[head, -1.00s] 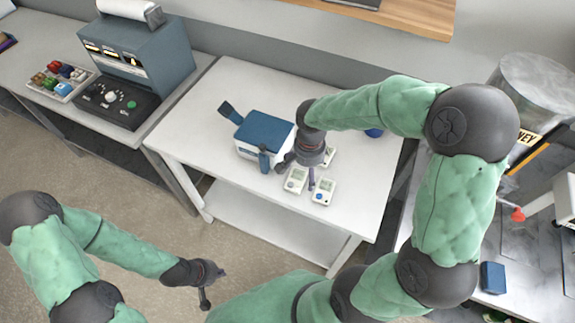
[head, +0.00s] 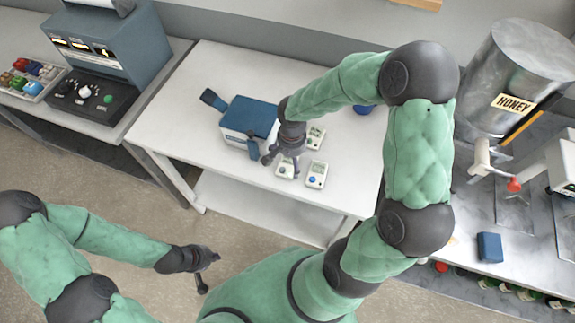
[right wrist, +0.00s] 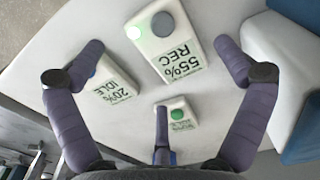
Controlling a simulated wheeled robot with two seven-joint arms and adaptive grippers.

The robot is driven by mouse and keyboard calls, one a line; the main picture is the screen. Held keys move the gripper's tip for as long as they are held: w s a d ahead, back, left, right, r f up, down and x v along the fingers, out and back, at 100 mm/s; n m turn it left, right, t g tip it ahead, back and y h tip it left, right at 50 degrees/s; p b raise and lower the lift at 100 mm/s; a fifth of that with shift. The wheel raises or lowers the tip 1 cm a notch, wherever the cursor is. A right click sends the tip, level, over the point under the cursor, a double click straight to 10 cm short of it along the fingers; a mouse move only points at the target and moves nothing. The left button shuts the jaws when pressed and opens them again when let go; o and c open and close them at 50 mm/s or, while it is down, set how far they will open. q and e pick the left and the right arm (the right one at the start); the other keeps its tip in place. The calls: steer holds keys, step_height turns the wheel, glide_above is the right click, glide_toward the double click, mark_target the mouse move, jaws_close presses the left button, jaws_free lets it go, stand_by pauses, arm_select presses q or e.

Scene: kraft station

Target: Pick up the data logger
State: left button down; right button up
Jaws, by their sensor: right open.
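Three small white data loggers lie on the white table. In the right wrist view one reads "55% REC" (right wrist: 163,40), with a grey button and lit green light; another reads "20% IDLE" (right wrist: 110,87), with a blue button; the third has a green button (right wrist: 177,116). In the head view they show at front left (head: 284,172), front right (head: 316,175) and behind (head: 315,138). My right gripper (head: 282,166) is open and empty above the front-left one; its fingers (right wrist: 158,55) spread either side of the REC logger. My left gripper (head: 207,270) looks open and empty, off the table.
A white box with a blue lid (head: 250,117) stands close left of my right gripper. A blue round object (head: 365,110) is behind my right arm. A machine (head: 120,45) stands left, a honey tank (head: 515,75) right. The table's left part is clear.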

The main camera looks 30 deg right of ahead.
step_height(320, 180, down, 3)
steer(key=shift+r, duration=0.1)
steer(key=c, duration=1.1)
steer(key=shift+r, duration=0.1)
steer(key=shift+r, duration=0.5)
step_height(320, 180, up, 2)
steer(key=shift+r, duration=0.25)
steer(key=a+r, duration=0.2)
steer(key=s+a+r+p, duration=0.1)
steer(key=a+r, duration=0.1)
steer(key=r, duration=0.1)
steer(key=shift+a, duration=0.25)
steer(key=shift+s+a+r+p, duration=0.1)
steer(key=shift+s+a+r, duration=0.5)
steer(key=shift+a, duration=0.9)
steer(key=shift+s+a+r+p, duration=0.15)
steer(key=shift+s+a+r, duration=0.25)
steer(key=shift+a+r, duration=0.8)
steer(key=shift+s+a+r+p, duration=0.1)
steer(key=shift+s+a+r, duration=0.35)
steer(key=shift+a, duration=1.35)
